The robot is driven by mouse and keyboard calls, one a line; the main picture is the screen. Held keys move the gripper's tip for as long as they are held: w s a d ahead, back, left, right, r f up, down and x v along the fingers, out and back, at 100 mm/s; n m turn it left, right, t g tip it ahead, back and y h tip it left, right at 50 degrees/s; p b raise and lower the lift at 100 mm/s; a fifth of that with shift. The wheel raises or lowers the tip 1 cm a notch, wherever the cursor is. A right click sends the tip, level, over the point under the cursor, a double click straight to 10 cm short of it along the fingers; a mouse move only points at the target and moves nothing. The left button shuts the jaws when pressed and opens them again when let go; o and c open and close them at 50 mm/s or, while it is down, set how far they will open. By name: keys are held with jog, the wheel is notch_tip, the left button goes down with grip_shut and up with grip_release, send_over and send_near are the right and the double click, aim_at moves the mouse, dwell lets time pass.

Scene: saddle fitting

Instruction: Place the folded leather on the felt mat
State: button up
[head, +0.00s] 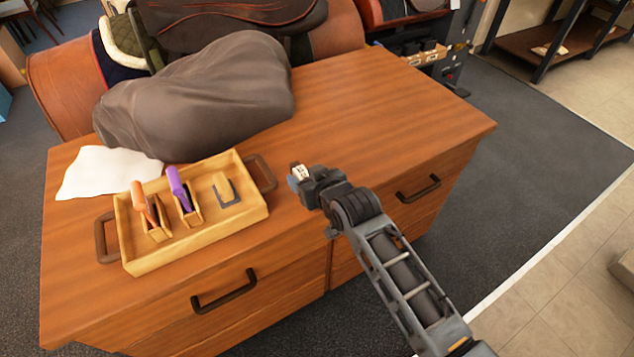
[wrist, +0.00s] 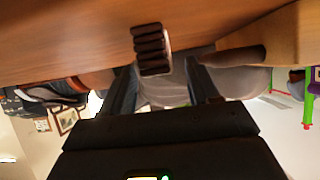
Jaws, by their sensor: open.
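My gripper (head: 306,180) is over the counter, just right of the wooden tray; in the wrist view its two dark fingers (wrist: 163,78) stand apart. A small dark, ribbed block with a pale edge (wrist: 152,50) shows between the fingers; I cannot tell whether it is the folded leather. A small pale piece (head: 299,171) shows at the gripper's tip in the head view, perhaps the same block. A white, irregular flat sheet (head: 108,172) lies on the counter at the left; I cannot tell whether it is the felt mat.
The wooden tray (head: 193,244) holds an orange-handled tool (head: 140,198), a purple-handled tool (head: 178,183) and a tan-topped piece (head: 222,187). A large dark grey draped bulk (head: 200,95) sits behind it. The wooden counter's right part (head: 390,110) is clear.

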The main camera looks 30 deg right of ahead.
jog(key=v, duration=1.1)
jog(key=shift+s+r, duration=0.15)
jog(key=shift+s, duration=0.15)
jog(key=s+a+r+t, duration=0.1)
jog(key=s+r, duration=0.1)
jog(key=s, duration=1.2)
jog(key=s+r, duration=0.2)
jog(key=s, duration=1.2)
jog(key=shift+s+a+r+t, duration=0.2)
jog(key=shift+a+r+t, duration=0.15)
jog(key=shift+t, duration=0.35)
jog(key=s+r, duration=0.6)
